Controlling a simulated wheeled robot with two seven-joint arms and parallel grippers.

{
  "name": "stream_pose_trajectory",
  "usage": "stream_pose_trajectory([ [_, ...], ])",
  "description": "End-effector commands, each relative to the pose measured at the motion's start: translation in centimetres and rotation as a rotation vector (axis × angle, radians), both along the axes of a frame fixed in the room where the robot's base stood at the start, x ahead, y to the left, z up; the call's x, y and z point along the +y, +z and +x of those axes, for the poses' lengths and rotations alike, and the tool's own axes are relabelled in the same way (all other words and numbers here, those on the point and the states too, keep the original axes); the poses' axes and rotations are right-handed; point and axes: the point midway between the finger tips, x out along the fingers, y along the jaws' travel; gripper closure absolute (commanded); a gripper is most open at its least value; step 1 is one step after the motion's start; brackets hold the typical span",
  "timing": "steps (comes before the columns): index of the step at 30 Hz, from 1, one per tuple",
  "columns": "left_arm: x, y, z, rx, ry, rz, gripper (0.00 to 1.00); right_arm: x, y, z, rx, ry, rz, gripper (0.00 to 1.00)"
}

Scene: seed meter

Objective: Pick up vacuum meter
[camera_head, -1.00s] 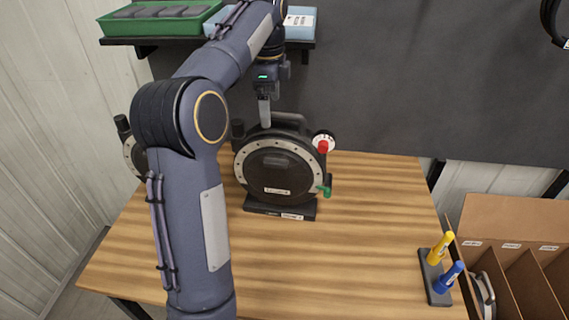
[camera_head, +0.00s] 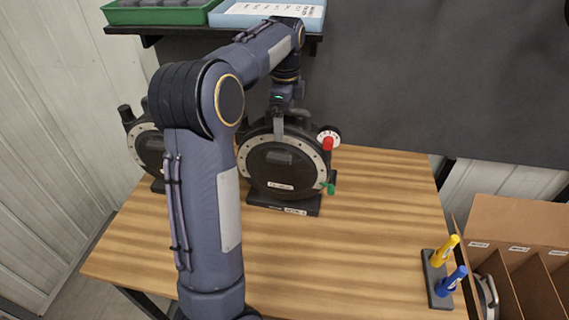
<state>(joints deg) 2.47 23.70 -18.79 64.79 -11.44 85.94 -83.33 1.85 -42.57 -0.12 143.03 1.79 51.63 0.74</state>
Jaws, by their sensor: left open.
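A round black vacuum meter (camera_head: 284,168) with a silver dotted rim stands upright on a black base on the wooden table. It has a red knob with a white dial at its upper right and a green lever at its lower right. A second similar round meter (camera_head: 149,150) stands to the left, partly hidden behind my left arm. My left gripper (camera_head: 279,128) is open and points down at the top of the middle meter, in front of its upper rim. Whether it touches the meter or its handle is unclear. My right gripper is not in view.
A shelf above the table holds a green tray (camera_head: 160,15) and a light blue tray (camera_head: 268,17). A black stand (camera_head: 436,280) with a yellow and a blue marker is at the table's right edge, beside a cardboard divided box (camera_head: 520,235). The table's middle right is clear.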

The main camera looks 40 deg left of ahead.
Motion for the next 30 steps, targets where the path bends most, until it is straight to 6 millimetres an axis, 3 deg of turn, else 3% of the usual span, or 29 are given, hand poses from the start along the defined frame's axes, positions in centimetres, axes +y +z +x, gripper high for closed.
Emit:
stream_pose_trajectory([
  [5, 0.01, 0.0, 0.0, 0.0, 0.0, 0.0, 0.01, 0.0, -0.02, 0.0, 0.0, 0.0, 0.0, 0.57],
  [26, 0.0, 0.04, 0.0, 0.0, 0.0, 0.0, 0.93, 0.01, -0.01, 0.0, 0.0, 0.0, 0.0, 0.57],
  [30, 0.02, 0.33, 0.06, -0.006, 0.0, 0.001, 0.95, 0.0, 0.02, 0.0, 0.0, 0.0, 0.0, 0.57],
])
